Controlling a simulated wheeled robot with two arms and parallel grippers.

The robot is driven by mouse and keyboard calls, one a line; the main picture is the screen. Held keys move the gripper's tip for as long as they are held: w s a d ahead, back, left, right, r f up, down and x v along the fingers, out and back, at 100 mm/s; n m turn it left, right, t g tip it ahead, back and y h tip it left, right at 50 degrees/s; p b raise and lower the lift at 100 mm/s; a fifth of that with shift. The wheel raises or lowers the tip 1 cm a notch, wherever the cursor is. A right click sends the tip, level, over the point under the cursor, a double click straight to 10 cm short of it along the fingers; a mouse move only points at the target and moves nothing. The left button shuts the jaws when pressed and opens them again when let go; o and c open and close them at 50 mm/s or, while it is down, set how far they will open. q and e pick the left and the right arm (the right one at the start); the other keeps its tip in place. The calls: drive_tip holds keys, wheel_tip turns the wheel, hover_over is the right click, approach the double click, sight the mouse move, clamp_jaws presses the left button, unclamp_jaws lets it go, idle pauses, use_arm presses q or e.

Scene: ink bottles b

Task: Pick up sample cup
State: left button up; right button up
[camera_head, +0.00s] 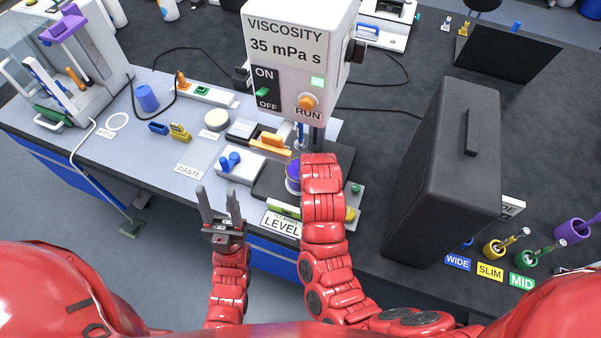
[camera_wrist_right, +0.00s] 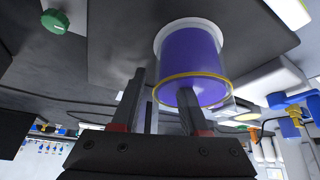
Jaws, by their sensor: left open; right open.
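The sample cup (camera_wrist_right: 190,60) is purple with a yellow ring and a white base, and appears upside down in the right wrist view. In the head view only part of the purple cup (camera_head: 293,177) shows, on the dark plate of the viscosity instrument beside my right arm. My right gripper (camera_wrist_right: 162,82) is open close to the cup. One finger is left of the cup in the wrist view; the other overlaps its yellow-ringed end, and contact cannot be told. In the head view my right arm hides these fingers. My left gripper (camera_head: 220,205) is open and empty at the bench's front edge.
The viscosity instrument (camera_head: 297,70) stands just above and behind the cup. A tall black case (camera_head: 440,175) stands to the right of my right arm. A white block with blue knobs (camera_head: 240,170) is left of the cup. Bare bench lies near the WASTE label (camera_head: 188,171).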

drive_tip(key=shift+w+f, duration=0.15)
clamp_jaws()
idle(1.4)
